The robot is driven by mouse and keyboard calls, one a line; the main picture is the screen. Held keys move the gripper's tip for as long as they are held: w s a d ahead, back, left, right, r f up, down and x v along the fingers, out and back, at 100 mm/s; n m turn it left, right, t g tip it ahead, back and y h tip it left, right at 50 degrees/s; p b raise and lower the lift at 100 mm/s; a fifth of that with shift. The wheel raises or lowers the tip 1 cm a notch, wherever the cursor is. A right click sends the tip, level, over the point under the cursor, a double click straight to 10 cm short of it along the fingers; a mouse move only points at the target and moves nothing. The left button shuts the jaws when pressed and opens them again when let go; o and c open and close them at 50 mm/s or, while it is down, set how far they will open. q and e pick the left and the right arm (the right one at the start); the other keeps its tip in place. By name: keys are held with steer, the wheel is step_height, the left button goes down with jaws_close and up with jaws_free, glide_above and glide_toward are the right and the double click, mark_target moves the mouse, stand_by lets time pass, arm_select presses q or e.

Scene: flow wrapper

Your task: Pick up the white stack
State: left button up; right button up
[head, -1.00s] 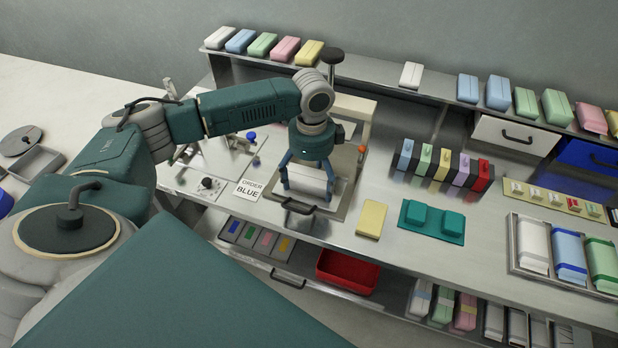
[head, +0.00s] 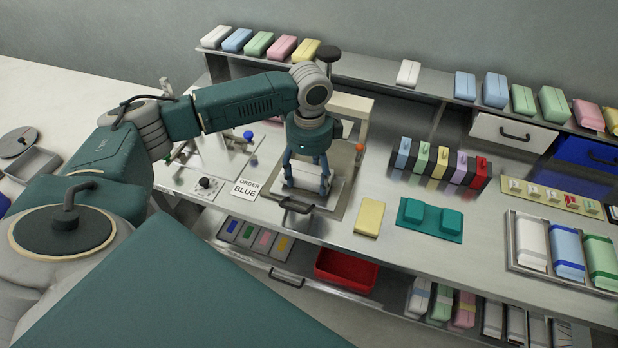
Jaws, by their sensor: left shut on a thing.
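The white stack (head: 304,178) sits on the flow wrapper's plate (head: 338,199), in front of the cream frame. My left gripper (head: 306,186) is over it from above, with its blue fingers shut on the stack's two sides. The gripper body hides the stack's far part. My right gripper is not in view.
A black handle (head: 297,206) lies just in front of the stack. A yellow block (head: 370,217) and a teal fixture (head: 430,219) lie to the right. The cream frame (head: 352,112) rises close behind the gripper.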

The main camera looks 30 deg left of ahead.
mark_target(310, 176)
arm_select(q)
step_height(310, 176, up, 19)
steer(key=b, duration=0.1)
steer(key=shift+d+f, duration=0.1)
steer(key=shift+f, duration=0.05)
stand_by(0.4)
